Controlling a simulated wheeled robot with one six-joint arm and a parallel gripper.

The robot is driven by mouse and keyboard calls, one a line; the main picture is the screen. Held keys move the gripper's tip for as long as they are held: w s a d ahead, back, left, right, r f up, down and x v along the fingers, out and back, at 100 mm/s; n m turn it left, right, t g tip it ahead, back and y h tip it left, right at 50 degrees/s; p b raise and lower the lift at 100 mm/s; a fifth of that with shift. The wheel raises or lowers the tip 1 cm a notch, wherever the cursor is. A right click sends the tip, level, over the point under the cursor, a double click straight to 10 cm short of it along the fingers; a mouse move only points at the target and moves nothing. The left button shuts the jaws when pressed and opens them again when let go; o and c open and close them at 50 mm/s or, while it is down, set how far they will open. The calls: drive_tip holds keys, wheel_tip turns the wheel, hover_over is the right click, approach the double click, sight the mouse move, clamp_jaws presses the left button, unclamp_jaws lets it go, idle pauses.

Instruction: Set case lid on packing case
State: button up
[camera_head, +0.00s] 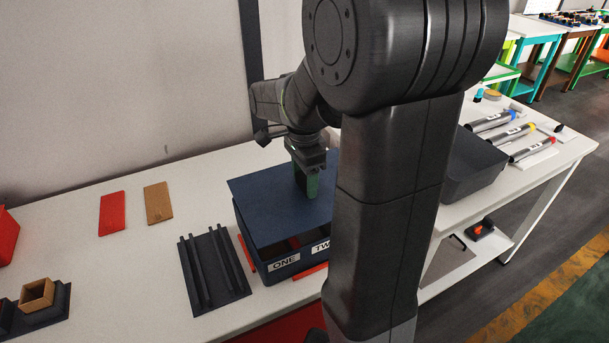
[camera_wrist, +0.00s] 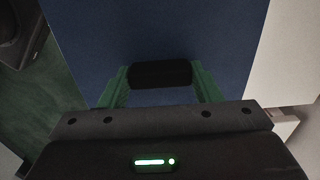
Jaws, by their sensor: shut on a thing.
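The case lid (camera_head: 265,208) is a dark blue flat panel above the packing case (camera_head: 262,263), a dark blue box with labels ONE and TWO on its front. My gripper (camera_head: 308,182) is shut on the lid's black handle, which shows between the green fingers in the wrist view (camera_wrist: 160,74). The lid's blue surface fills most of that view (camera_wrist: 150,30). In the head view the lid looks shifted to the back left of the case, and the case's open front part shows some red inside. My arm hides the right side of both.
A dark slotted rack (camera_head: 214,268) stands left of the case. A red plate (camera_head: 112,213) and a tan plate (camera_head: 158,202) lie behind it. A dark grey bin (camera_head: 472,168) stands to the right, with several labelled tubes beyond.

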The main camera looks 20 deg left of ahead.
sight(304, 192)
drive_tip(key=shift+f+b, duration=1.3)
drive_tip(key=shift+f, duration=1.1)
drive_tip(key=o, duration=1.2)
wheel_tip(304, 192, up, 14)
drive_tip(key=shift+f, duration=0.1)
